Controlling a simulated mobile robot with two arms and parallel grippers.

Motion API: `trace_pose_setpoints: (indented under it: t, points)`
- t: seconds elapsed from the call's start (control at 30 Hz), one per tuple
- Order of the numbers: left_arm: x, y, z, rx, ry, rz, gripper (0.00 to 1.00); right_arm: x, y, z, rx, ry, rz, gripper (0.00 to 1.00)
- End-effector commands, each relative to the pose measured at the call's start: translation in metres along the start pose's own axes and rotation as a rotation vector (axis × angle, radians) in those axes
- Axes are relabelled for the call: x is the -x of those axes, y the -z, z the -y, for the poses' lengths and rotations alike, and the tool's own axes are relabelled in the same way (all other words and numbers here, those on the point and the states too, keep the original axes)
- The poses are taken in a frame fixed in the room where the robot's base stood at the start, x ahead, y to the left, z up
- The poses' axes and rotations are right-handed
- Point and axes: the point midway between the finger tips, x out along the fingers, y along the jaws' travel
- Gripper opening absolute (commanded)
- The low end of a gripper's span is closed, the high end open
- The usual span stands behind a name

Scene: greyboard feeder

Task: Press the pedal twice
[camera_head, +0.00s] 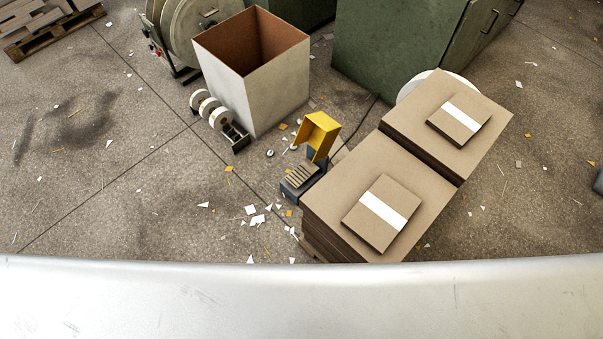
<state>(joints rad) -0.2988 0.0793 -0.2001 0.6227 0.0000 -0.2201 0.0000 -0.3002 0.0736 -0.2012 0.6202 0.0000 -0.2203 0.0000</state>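A foot pedal (301,178) sits on the concrete floor near the middle of the camera_head view. It has a dark grey base and a ribbed tread, with a yellow guard hood (318,133) over its far end. A dark cable runs from behind it toward the green machine. The front stack of greyboard stands close beside it on the right. Neither of my grippers is in view, and nothing touches the pedal.
Greyboard stacks (325,207) with banded bundles (382,214) stand at right. An open box (253,98), small rolls (211,109) and a green machine (395,48) stand behind. Paper scraps litter the floor. A pale, smooth surface (300,300) fills the bottom. Floor at left is mostly clear.

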Motion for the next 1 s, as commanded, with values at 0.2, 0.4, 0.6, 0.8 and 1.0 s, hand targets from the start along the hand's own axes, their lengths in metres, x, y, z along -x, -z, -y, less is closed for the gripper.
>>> trace_pose_setpoints:
  t: [0.2,0.4,0.6,0.8,1.0]
  points:
    - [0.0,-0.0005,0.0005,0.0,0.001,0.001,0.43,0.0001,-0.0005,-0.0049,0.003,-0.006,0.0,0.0]
    - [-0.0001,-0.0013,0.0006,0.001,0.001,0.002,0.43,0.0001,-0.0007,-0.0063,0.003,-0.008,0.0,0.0]
    - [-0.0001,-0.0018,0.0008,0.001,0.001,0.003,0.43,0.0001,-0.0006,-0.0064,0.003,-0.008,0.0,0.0]
    - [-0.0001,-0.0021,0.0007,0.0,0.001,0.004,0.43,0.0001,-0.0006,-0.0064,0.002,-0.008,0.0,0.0]
    - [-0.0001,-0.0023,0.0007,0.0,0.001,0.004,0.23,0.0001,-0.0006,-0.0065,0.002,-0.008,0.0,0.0]
